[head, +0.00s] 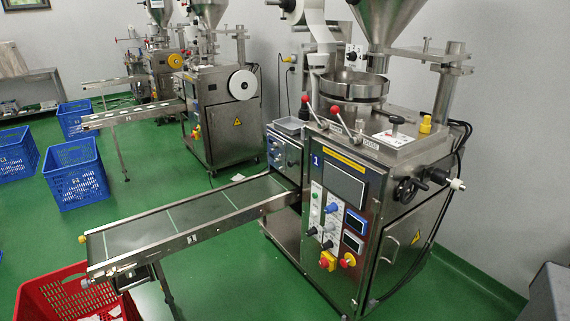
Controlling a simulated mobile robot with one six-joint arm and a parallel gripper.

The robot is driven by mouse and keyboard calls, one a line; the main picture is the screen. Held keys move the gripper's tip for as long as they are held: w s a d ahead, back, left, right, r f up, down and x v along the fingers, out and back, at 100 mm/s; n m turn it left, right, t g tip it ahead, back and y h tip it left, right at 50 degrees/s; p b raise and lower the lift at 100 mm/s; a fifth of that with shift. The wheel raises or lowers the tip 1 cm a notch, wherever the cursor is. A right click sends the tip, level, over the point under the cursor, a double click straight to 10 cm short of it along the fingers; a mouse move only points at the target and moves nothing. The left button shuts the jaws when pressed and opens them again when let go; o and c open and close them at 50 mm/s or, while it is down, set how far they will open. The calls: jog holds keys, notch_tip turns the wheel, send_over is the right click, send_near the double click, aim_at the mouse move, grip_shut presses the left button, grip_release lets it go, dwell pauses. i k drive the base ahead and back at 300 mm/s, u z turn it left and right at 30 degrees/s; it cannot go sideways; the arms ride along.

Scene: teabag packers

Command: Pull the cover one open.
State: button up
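The nearest teabag packer (345,215) is a steel machine with a blue "1" label on its front. Its right side has a flat metal panel (408,245) with a small handle (416,237) and a yellow warning triangle; the panel looks shut. The front carries a dark panel (343,180) below a yellow strip, with knobs, small displays and red stop buttons under it. I cannot tell which of these panels is cover one. My gripper is not in view.
A conveyor (180,227) runs from the packer to the left, above a red crate (70,300). Blue crates (75,172) and another packer (220,115) stand behind. A grey object (548,292) is cut off at bottom right.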

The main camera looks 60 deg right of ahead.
aim_at(284, 156)
jog(key=z, duration=0.25)
jog(key=i, duration=0.95)
